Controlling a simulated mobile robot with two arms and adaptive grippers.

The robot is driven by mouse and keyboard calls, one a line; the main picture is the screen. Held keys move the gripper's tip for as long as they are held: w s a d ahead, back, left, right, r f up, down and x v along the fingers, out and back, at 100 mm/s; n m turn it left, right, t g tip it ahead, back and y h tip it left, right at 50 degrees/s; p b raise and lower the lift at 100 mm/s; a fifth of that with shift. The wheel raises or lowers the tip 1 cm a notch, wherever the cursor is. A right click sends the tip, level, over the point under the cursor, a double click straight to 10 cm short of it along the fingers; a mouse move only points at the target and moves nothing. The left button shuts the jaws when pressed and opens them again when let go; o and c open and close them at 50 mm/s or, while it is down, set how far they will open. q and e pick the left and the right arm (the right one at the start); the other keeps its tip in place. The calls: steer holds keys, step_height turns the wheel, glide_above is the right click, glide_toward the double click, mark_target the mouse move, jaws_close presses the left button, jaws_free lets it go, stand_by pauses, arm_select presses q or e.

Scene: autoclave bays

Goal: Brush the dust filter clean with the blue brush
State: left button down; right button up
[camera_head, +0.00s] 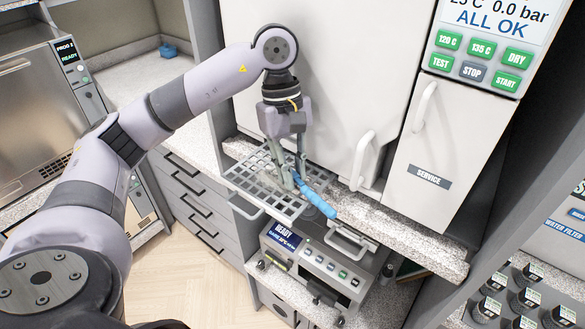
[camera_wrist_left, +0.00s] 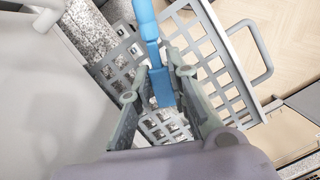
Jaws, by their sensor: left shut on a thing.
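The blue brush (camera_head: 318,203) is held by my left gripper (camera_head: 293,181), whose fingers are shut on it. Its thick blue handle slants down to the right from the fingers. In the left wrist view the brush (camera_wrist_left: 149,30) runs from the top edge down between the two fingers (camera_wrist_left: 160,95). A grey lattice panel with a loop handle (camera_head: 245,208) lies below the gripper, and it also shows in the left wrist view (camera_wrist_left: 205,50). I cannot tell whether it is the dust filter. Bristles and any contact with the lattice are unclear.
The white autoclave door (camera_head: 320,80) stands close behind the gripper, with a door handle (camera_head: 362,158) to its right. A panel marked SERVICE (camera_head: 428,175) is further right. A small device marked READY (camera_head: 312,270) sits below the lattice. Dark bottles (camera_head: 520,300) stand at lower right.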

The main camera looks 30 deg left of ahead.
arm_select(q)
steer(key=shift+f+b, duration=0.1)
steer(key=shift+b, duration=0.25)
stand_by(0.7)
steer(key=shift+s+a+b, duration=0.1)
steer(key=shift+s+b, duration=0.2)
steer(key=shift+w, duration=0.1)
steer(key=shift+w+d, duration=0.25)
steer(key=shift+w, duration=0.25)
steer(key=shift+s+a+b, duration=0.3)
steer(key=shift+s+b, duration=0.25)
steer(key=shift+s, duration=0.05)
steer(key=shift+w+d, duration=0.1)
